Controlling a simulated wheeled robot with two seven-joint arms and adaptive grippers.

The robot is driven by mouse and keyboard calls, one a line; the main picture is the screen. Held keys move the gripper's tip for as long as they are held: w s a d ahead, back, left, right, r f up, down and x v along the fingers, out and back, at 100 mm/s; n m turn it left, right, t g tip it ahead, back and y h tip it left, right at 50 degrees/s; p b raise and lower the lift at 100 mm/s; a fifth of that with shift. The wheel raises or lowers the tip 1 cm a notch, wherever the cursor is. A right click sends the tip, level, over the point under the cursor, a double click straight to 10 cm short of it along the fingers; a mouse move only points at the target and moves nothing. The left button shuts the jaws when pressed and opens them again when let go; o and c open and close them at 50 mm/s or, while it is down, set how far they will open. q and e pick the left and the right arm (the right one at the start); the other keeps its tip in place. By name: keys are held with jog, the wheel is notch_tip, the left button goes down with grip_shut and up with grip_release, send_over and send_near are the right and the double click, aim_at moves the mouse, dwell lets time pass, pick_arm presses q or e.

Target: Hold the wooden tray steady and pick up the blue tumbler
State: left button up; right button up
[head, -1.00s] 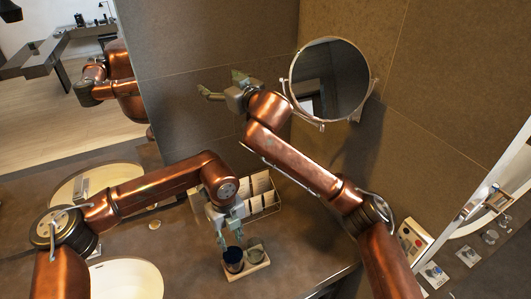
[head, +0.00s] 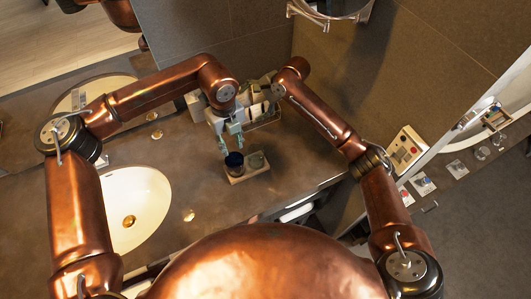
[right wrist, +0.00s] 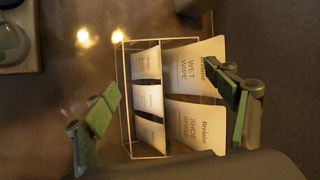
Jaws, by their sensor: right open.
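The wooden tray (head: 250,174) lies on the vanity counter, right of the basin. The dark blue tumbler (head: 234,163) stands upright on its left part, with a greenish clear glass (head: 257,160) beside it. My left gripper (head: 231,149) points down just above the blue tumbler, with its green fingers apart; I cannot tell whether they touch its rim. My right gripper (right wrist: 165,85) is open and empty over the card rack; in the head view my arm mostly hides it. A corner of the tray shows at the upper left of the right wrist view.
A wire rack (right wrist: 131,110) of printed cards (right wrist: 190,70) stands behind the tray, under my right gripper. The white basin (head: 135,205) is at left. Counter in front of the tray is clear.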

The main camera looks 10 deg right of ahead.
jog(key=s+d+f+m+g+y, duration=0.1)
jog(key=s+d+m+g, duration=0.15)
jog(key=s, duration=0.35)
jog(key=s+d+f+m+g+y, duration=0.1)
jog(key=s+d+m+g, duration=0.1)
jog(key=s+g, duration=0.3)
jog(key=y, duration=0.4)
send_near(248, 165)
jog(key=shift+w+a+f+n+g, duration=0.1)
jog(key=shift+a+f+n+g, duration=0.05)
jog(key=shift+a+f+n, duration=0.15)
jog(key=shift+w+a+f+n+g, duration=0.1)
jog(key=shift+a+n, duration=0.05)
jog(key=shift+a, duration=0.3)
jog(key=shift+s+a+f+y, duration=0.25)
jog(key=shift+s+f+y, duration=0.05)
jog(key=shift+s+f, duration=0.2)
jog(key=shift+x, duration=3.7)
jog(key=shift+w, duration=0.1)
